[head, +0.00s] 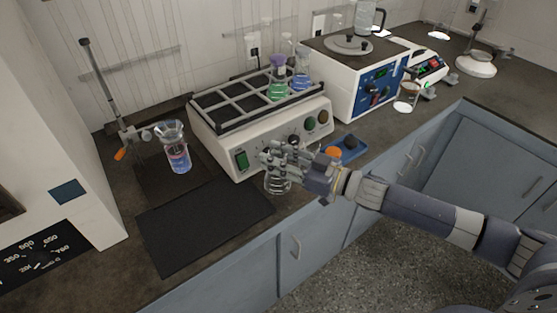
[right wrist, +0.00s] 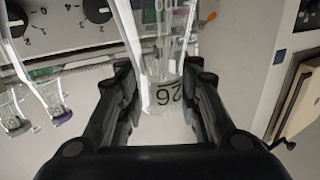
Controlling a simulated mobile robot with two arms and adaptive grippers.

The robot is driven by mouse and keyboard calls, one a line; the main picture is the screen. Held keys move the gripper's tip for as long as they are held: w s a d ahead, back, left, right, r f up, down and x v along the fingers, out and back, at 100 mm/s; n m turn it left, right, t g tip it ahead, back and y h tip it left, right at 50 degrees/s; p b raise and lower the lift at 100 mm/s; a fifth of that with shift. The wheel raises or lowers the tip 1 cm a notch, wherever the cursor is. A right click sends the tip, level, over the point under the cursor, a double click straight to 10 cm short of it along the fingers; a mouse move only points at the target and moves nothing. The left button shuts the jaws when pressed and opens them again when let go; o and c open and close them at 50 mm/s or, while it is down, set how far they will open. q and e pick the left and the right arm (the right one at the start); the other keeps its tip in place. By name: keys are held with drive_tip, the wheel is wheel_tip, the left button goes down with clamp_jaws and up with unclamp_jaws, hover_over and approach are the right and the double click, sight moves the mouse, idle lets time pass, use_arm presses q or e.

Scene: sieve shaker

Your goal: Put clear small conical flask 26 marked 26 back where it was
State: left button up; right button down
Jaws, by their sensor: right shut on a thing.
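My right gripper (head: 283,160) is shut on the clear conical flask 26 (head: 278,186), in front of the white shaker. In the head view the fingers hide its upper part, and its lower glass shows below them. In the right wrist view the clear flask (right wrist: 166,66) stands between the two fingers (right wrist: 163,85), and its mark 26 shows upside down. The shaker (head: 228,140) carries a dark tray frame (head: 217,103) with several compartments. A flask with green liquid (head: 278,90) and one with bluish contents (head: 301,80) stand at its right end. My left gripper is not in view.
A black mat (head: 200,228) lies bare at the counter front. A glass vessel with blue liquid (head: 178,160) stands below a funnel (head: 169,130) and stand at left. A blue tray (head: 351,152) lies behind my right wrist. A blue-fronted white machine (head: 345,85) stands further right.

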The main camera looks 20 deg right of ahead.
drive_tip(key=shift+w+d+f, duration=0.1)
drive_tip(key=shift+w+d, duration=0.2)
drive_tip(key=shift+w, duration=0.2)
drive_tip(key=shift+w+d+f, duration=0.1)
drive_tip(key=shift+w+d, duration=0.15)
drive_tip(key=shift+w, duration=0.25)
wheel_tip(320, 180, down, 3)
drive_tip(key=shift+f, duration=0.2)
drive_tip(key=shift+f, duration=0.15)
drive_tip(key=c, duration=1.1)
unclamp_jaws()
